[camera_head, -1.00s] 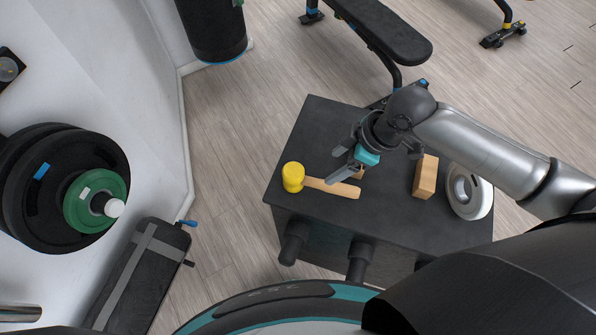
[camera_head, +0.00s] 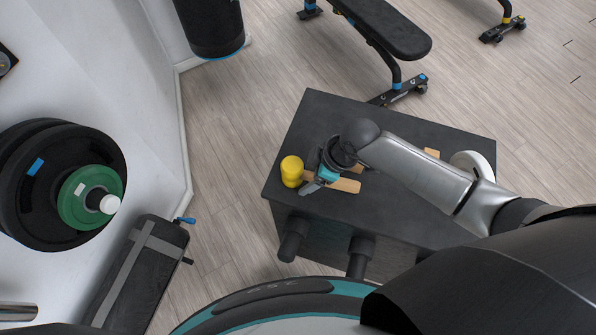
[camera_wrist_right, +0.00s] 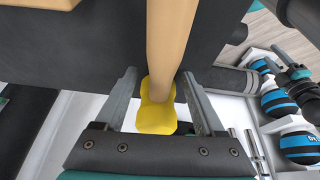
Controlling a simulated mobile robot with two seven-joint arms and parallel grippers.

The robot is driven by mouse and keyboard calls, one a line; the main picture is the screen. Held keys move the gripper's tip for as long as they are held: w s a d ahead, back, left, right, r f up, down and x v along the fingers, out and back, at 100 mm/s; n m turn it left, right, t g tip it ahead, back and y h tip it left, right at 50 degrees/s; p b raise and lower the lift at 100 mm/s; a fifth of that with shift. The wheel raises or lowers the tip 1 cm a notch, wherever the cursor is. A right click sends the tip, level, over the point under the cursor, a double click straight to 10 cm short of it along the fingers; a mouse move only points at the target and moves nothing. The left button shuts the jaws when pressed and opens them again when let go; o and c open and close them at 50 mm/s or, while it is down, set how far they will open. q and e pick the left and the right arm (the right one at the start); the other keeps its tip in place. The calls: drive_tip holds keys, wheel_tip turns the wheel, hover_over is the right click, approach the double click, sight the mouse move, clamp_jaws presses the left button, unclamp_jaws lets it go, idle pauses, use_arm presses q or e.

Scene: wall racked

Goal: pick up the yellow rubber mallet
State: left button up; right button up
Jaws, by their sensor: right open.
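The yellow rubber mallet lies on the dark box top, its yellow head (camera_head: 292,171) near the left edge and its wooden handle (camera_head: 346,185) pointing right. My right gripper (camera_head: 307,183) is low over the mallet, beside the head. In the right wrist view the open fingers (camera_wrist_right: 157,98) stand on either side of the handle (camera_wrist_right: 168,40) near the yellow head (camera_wrist_right: 157,115), and no grip on it shows. In the head view my right gripper hides part of the handle where it meets the head. My left gripper is not in view.
A wooden block (camera_head: 431,153) and a white disc (camera_head: 474,163) lie to the right on the dark box (camera_head: 400,222), partly hidden by my right arm. A weight plate stack (camera_head: 60,185) is at the left wall. A bench (camera_head: 385,25) stands behind.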

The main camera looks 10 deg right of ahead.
clamp_jaws()
idle(0.6)
